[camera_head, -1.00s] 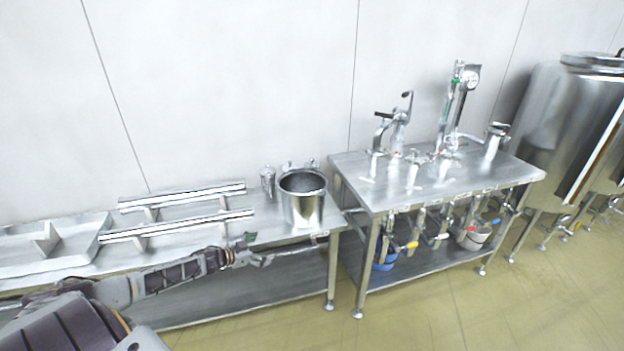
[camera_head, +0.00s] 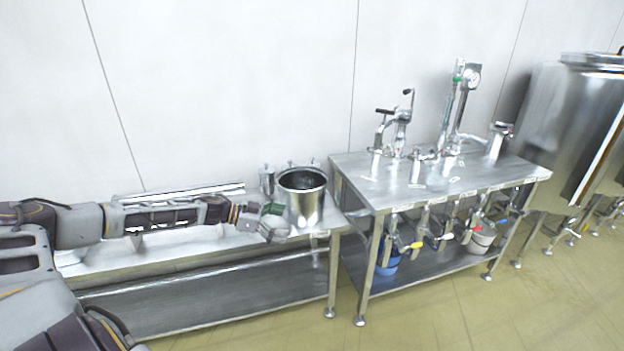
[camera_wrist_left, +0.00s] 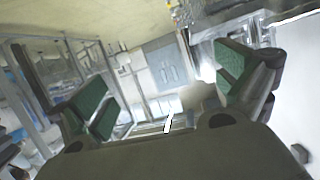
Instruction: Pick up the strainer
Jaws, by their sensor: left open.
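A round, open-topped steel vessel (camera_head: 304,204) stands upright near the right end of the left bench. It is the likeliest strainer, but I cannot make out any holes in it. My left gripper (camera_head: 276,222) is at the left side of this vessel, level with its lower half. I cannot tell whether it touches it. In the left wrist view the two green-padded fingers of my left gripper (camera_wrist_left: 165,92) are wide apart, with no clear object held between them. My right gripper is out of view.
The left bench (camera_head: 325,222) carries a steel rail (camera_head: 190,192) and small steel canisters (camera_head: 267,180) behind the vessel. A second steel table (camera_head: 440,180) with taps and a gauge stands to the right. Blue and white buckets (camera_head: 482,238) sit on its lower shelf. A large tank is farther right.

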